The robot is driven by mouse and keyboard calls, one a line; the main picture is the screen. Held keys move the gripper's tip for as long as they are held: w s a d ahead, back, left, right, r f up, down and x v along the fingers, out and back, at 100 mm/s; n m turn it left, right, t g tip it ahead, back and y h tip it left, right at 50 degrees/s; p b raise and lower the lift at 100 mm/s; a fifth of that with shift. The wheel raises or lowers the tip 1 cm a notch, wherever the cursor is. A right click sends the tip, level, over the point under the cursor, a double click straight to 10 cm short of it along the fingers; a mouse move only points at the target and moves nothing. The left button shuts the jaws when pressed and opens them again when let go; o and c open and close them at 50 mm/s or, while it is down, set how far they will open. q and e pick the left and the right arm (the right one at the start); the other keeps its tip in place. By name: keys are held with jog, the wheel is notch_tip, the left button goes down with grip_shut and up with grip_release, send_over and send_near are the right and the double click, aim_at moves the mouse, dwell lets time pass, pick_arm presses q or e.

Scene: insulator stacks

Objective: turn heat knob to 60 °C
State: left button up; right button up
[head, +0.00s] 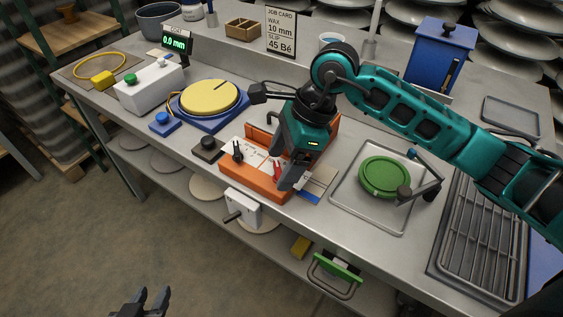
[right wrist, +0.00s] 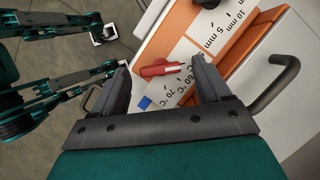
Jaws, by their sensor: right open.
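The orange unit (head: 252,184) stands near the front edge of the bench, with a white scale panel on top. A red knob (head: 277,170) and a black knob (head: 238,152) sit on the panel. My right gripper (head: 281,167) is over the panel, its fingers apart. In the right wrist view the red knob (right wrist: 158,70) lies between the open fingers, with gaps on both sides. Its white tip points right; the 60 °C and 70 °C marks (right wrist: 178,97) are printed close by. The exact reading cannot be told. My left gripper (head: 144,301) is open and empty over the floor.
A yellow-topped wheel (head: 209,98), a blue button box (head: 164,123) and a black knob block (head: 207,148) stand left of the unit. A tray (head: 345,198) with a green disc (head: 384,177) lies right. A job card (head: 281,32) stands behind.

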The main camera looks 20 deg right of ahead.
jog(key=shift+a+f, duration=0.2)
jog(key=shift+f, duration=0.2)
jog(key=c, duration=1)
jog(key=shift+c, duration=0.2)
jog(key=shift+m, duration=0.3)
jog(key=m+t+b, duration=0.1)
jog(key=m, duration=0.2)
jog(key=shift+s+m+t, duration=0.1)
jog(key=shift+m+t, duration=0.2)
jog(key=shift+s+a+m+t+h+b, duration=0.1)
jog(key=shift+m+t+h+b, duration=0.3)
jog(key=shift+m, duration=0.75)
jog(key=shift+m+t+h+b, duration=0.2)
jog(key=shift+m+h+b, duration=0.3)
jog(key=shift+m, duration=0.65)
